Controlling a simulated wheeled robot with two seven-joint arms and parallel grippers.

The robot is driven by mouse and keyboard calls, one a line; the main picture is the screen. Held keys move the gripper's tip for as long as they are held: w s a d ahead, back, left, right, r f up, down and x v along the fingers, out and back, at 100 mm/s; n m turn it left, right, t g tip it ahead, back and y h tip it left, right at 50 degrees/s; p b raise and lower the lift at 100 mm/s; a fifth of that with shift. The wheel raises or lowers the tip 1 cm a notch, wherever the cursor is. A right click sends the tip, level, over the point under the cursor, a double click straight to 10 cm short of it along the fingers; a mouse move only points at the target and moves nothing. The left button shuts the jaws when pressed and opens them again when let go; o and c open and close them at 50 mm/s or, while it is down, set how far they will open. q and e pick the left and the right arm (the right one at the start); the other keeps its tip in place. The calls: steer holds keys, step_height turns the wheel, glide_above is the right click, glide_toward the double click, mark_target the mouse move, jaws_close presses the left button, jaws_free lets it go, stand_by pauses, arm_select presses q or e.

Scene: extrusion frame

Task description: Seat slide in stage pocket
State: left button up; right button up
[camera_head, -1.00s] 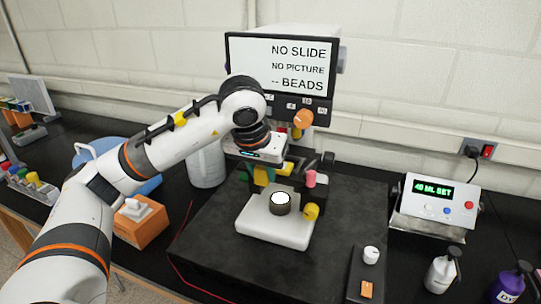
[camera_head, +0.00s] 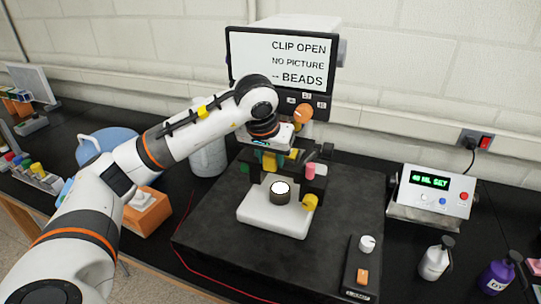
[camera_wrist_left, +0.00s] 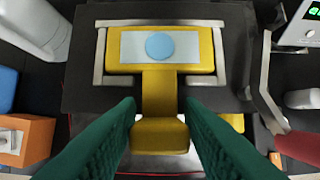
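The slide (camera_wrist_left: 195,48), a pale strip with a round blue spot, lies in a yellow carrier (camera_wrist_left: 159,94) with a stem and handle block. In the left wrist view the carrier's wide end lies between pale metal edges on the dark stage (camera_wrist_left: 85,85); I cannot tell if it is fully down. My left gripper (camera_wrist_left: 160,124) has its green fingers on both sides of the handle block, seemingly touching it. In the head view my left gripper (camera_head: 268,162) is at the microscope stage, partly hidden behind its own wrist. My right gripper is not in view.
The microscope screen (camera_head: 283,60) reads "CLIP OPEN, NO PICTURE, -- BEADS". A white base with a round lamp (camera_head: 281,188) and yellow knob (camera_head: 310,202) stands in front of the stage. A pink knob (camera_head: 308,171) is close right of the gripper. An orange box (camera_head: 148,213) stands left.

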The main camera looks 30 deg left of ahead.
arm_select(q)
steer(key=shift+o, duration=1.3)
steer(key=shift+r, duration=0.2)
steer(key=shift+s+r, duration=0.1)
steer(key=shift+r, duration=0.2)
steer(key=v, duration=1.1)
steer(key=shift+r+b, duration=0.2)
steer(key=shift+b, duration=0.1)
steer(key=shift+s, duration=0.15)
